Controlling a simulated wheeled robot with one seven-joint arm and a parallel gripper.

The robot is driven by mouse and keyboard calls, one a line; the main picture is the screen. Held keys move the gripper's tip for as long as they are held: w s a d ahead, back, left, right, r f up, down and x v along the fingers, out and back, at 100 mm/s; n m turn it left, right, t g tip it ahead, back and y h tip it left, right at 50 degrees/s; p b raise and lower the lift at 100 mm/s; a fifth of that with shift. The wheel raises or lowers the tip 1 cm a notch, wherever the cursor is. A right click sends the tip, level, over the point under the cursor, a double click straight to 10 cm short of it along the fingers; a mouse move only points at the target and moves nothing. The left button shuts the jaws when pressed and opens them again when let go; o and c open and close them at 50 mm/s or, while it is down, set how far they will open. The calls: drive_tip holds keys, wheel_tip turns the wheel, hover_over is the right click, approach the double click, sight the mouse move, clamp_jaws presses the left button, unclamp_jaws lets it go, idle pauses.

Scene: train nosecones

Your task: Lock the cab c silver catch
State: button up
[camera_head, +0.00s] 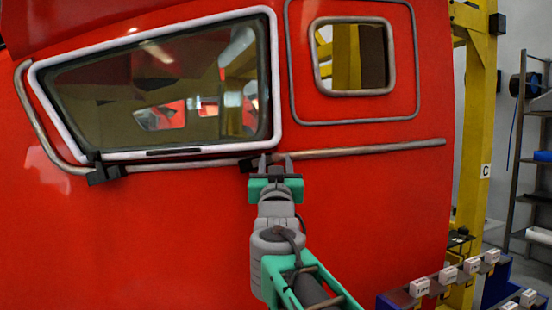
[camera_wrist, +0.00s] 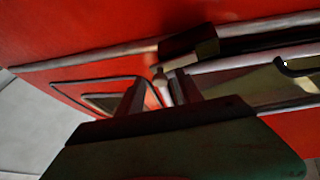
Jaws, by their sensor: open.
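The red cab (camera_head: 200,220) has a silver-framed window (camera_head: 150,85) with dark block-like catches on its lower edge, one at the left (camera_head: 105,172) and one at the right (camera_head: 250,164). My gripper (camera_head: 276,160) is open and empty-looking, its fingertips at the lower rail beside the right catch. In the wrist view my gripper (camera_wrist: 160,92) has its two fingers spread. The dark catch block (camera_wrist: 190,46) is just beyond them, with a small silver peg (camera_wrist: 161,77) that appears between the fingertips. I cannot tell whether the fingers touch it. The catch is partly hidden by my gripper in the head view.
A smaller square window (camera_head: 353,92) is up right. A silver rail (camera_head: 370,149) runs right from the catch. A yellow post with a C sign (camera_head: 486,171) stands at the right, with labelled boxes (camera_head: 447,275) below.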

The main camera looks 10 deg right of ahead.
drive_tip(key=shift+c, duration=0.4)
clamp_jaws()
